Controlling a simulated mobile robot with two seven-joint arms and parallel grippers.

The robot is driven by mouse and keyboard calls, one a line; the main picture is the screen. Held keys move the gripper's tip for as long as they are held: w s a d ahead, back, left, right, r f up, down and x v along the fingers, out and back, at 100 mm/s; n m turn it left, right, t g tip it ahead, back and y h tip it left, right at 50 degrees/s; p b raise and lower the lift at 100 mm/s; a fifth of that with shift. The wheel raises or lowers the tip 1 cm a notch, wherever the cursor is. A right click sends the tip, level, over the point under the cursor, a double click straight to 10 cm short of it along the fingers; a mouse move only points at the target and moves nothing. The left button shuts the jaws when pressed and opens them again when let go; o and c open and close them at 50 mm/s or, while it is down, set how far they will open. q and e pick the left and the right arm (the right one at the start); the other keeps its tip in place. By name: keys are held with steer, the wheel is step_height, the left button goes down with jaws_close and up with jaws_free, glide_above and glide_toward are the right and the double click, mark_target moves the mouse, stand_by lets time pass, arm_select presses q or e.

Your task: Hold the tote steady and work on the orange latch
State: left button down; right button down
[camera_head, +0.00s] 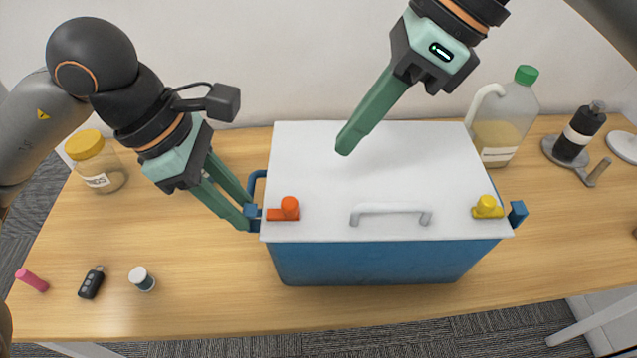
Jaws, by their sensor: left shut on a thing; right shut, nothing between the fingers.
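A blue tote (370,264) with a flat white lid (400,170) stands on the wooden table. The lid lies closed over it and has a grey bar handle (390,214) near its front edge. The orange latch (286,209) is at the lid's front left corner, a yellow latch (487,207) at the front right. My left gripper (248,222) is shut on the tote's blue left handle (256,187), just left of the orange latch. My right gripper (345,149) is shut and empty above the rear middle of the lid, apart from both latches.
A jar with a yellow lid (97,165) stands at the left. A pink marker (32,280), a black key fob (91,282) and a small white-capped jar (141,279) lie front left. A green-capped jug (503,120) and a dark bottle (579,132) stand right. The table's front right is clear.

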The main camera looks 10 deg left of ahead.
mark_target(298, 209)
steer(key=w+d+f+n+g+y, duration=0.3)
steer(key=w+d+n, duration=0.2)
steer(key=d, duration=0.1)
steer(key=shift+h, duration=0.3)
steer(key=x, duration=1)
steer(key=shift+s, duration=0.2)
steer(key=shift+s+a+r, duration=0.1)
steer(key=shift+s+a, duration=0.15)
steer(key=shift+a, duration=0.3)
steer(key=shift+s+a+r, duration=0.1)
steer(key=shift+s+a, duration=0.15)
steer(key=shift+a, duration=0.3)
steer(key=shift+s+a, duration=0.3)
steer(key=shift+a, duration=0.2)
